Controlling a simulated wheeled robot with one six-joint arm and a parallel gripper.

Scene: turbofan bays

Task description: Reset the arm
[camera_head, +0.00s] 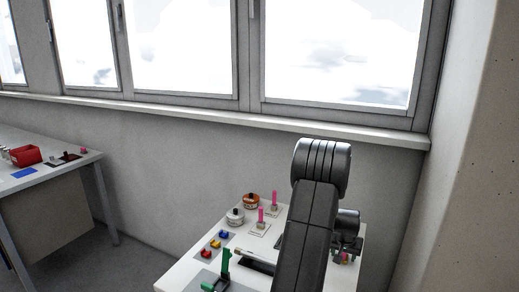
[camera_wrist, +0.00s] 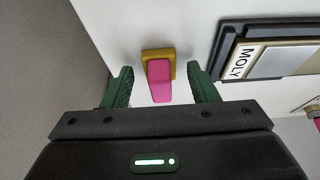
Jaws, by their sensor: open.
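My gripper (camera_wrist: 161,88) shows in the wrist view with its two green fingers apart. A pink block on a yellow-brown base (camera_wrist: 159,80) stands on the white table top between the fingertips, with a gap on each side. In the head view my dark arm rises over the small white table (camera_head: 190,270) and bends down on its right side. The gripper there is mostly hidden behind the arm, and a bit of pink (camera_head: 345,257) shows below it.
A dark tray labelled MOLY (camera_wrist: 268,60) lies right of the fingers. The white table also holds two round containers (camera_head: 235,217), pink-topped pieces (camera_head: 261,214), coloured blocks (camera_head: 216,243) and a green upright part (camera_head: 225,262). Another table with a red bin (camera_head: 26,155) stands left. A wall and windows are behind.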

